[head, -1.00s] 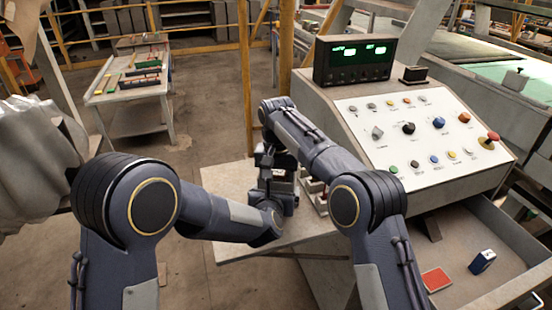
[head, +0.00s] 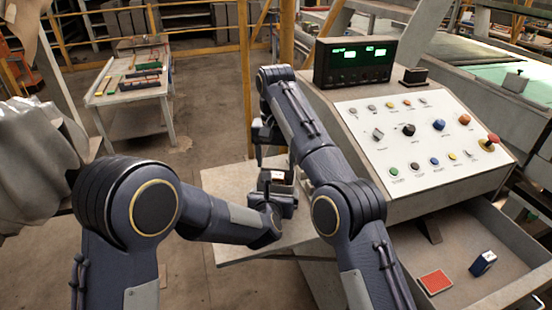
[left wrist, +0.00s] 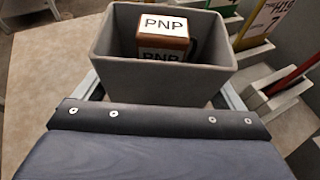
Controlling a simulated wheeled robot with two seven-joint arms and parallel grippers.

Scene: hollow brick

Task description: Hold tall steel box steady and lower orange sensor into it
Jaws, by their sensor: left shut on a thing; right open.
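The tall steel box (left wrist: 165,80) is grey, open at the top and upright in the left wrist view. My left gripper (head: 274,200) is shut on it, with a finger along each side. The orange sensor (left wrist: 164,24), a brownish-orange block marked PNP, stands inside the box towards its far wall; its lower end is hidden. In the head view the box (head: 262,182) is small and partly covered by my grippers. My right gripper (head: 273,155) is open just above the box, apart from the sensor as far as I can see.
The box is over a pale tabletop (head: 232,185). Slotted holders (left wrist: 275,95) with coloured pieces stand right of it. A sloped control panel (head: 420,135) rises to the right, above an open drawer (head: 455,245) holding a red card (head: 436,282) and a blue-white block (head: 483,262).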

